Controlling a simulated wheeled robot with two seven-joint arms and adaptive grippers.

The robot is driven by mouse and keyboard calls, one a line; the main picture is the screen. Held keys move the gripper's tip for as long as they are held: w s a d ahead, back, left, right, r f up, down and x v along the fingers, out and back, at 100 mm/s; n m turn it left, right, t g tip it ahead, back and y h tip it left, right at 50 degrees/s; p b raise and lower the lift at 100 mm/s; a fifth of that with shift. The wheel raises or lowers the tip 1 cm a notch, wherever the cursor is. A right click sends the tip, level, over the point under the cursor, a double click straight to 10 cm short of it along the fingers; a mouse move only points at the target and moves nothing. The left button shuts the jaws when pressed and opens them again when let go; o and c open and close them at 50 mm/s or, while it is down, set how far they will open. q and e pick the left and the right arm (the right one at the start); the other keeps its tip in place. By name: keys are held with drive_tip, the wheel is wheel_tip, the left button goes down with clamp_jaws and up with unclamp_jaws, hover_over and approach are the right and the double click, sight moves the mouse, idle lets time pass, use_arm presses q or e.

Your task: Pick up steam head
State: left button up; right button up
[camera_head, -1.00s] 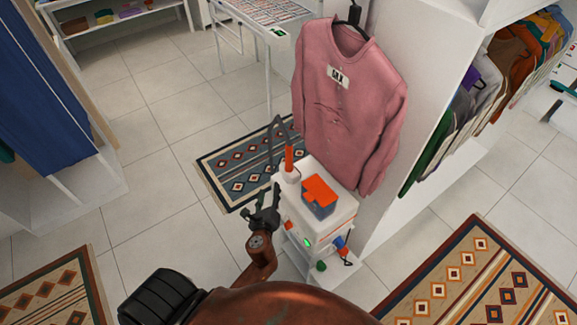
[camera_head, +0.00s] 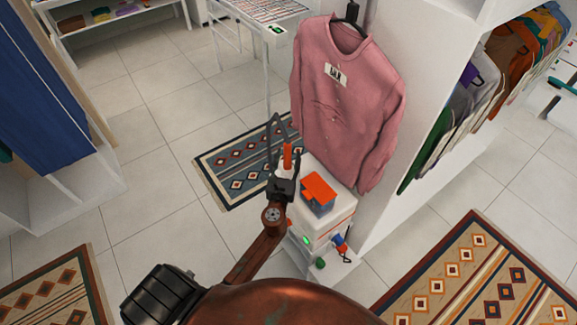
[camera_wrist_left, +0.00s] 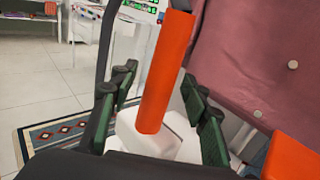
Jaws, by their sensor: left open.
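The steam head has an orange handle (camera_head: 288,156) and stands upright at the back left of the white steamer unit (camera_head: 342,208). In the left wrist view the orange handle (camera_wrist_left: 166,70) rises from a white base (camera_wrist_left: 148,138). My left gripper (camera_head: 283,178) is at the near side of the handle. In the left wrist view the fingers of my left gripper (camera_wrist_left: 160,105) are open, one on each side of the handle, with gaps visible. A dark hose (camera_head: 272,140) loops up behind the handle. My right gripper is not in view.
A pink shirt (camera_head: 345,105) hangs close behind. A white wardrobe panel (camera_head: 400,150) stands at the right. Open tiled floor lies to the left.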

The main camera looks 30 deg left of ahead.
use_arm(q)
clamp_jaws()
idle(0.6)
drive_tip(key=shift+r, duration=0.1)
